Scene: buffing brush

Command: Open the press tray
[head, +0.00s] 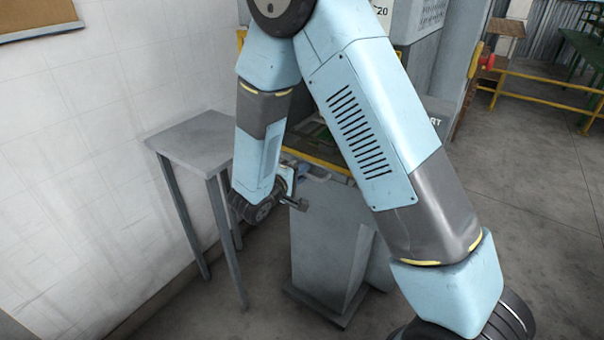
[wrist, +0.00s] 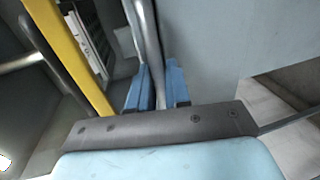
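My gripper (wrist: 159,82) shows in the wrist view with its two blue fingers on either side of a grey metal bar (wrist: 148,35). The fingers look pressed close against both sides of the bar, which appears to be the tray handle. In the head view my gripper is at the front left of the grey press, largely hidden by my own wrist. A short metal bar end (head: 299,204) sticks out beside it. The yellow-edged front of the press (head: 318,162) shows between my arm links. The tray itself is mostly hidden, and I cannot tell how far it is out.
A small grey table (head: 195,140) stands left of the press against the white wall. The press pedestal (head: 325,235) stands below my gripper. A yellow post (wrist: 70,55) is close on the left in the wrist view. Open floor lies in front and right.

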